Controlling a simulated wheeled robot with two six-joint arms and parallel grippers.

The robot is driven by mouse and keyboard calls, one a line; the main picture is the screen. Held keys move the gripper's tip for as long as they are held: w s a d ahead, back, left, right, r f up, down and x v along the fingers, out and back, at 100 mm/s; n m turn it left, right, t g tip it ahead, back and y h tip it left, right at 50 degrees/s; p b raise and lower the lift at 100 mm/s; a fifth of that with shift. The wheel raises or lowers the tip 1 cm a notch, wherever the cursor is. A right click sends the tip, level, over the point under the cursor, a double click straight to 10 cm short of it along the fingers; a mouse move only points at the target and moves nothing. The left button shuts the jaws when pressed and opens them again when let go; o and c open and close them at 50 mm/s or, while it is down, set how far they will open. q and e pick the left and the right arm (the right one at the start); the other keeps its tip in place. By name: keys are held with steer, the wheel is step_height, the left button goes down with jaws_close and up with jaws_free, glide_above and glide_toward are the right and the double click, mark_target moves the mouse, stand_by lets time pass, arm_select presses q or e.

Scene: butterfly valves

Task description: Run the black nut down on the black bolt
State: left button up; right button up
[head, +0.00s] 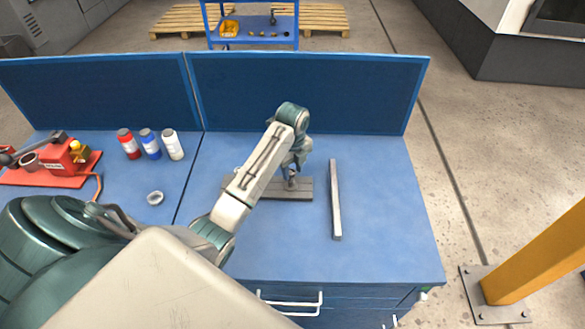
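A dark grey rectangular plate (303,190) lies on the blue bench top. My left arm reaches in from the lower left and bends down over the plate. My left gripper (291,180) points down at the right half of the plate, close above its surface. The fingers are too small and too much in the arm's shade to tell whether they are open or shut. The black bolt and the black nut cannot be made out apart from the gripper. My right gripper is not in view.
A grey metal bar (335,200) lies right of the plate. A white ring (155,198), several bottles (150,145) and a red vise-like device (57,162) are to the left. A blue panel (300,92) closes the back. The bench's right side is clear.

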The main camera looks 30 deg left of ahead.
arm_select(q)
steer(key=n, duration=0.6)
steer(key=shift+w+a, duration=0.1)
steer(key=n, duration=0.6)
steer(key=shift+w+a, duration=0.1)
steer(key=shift+w, duration=0.05)
steer(key=n, duration=0.5)
steer(key=shift+w+a+n, duration=0.1)
steer(key=shift+a+n, duration=0.05)
steer(key=shift+n, duration=0.15)
steer(key=n, duration=0.6)
steer(key=shift+w+a, duration=0.1)
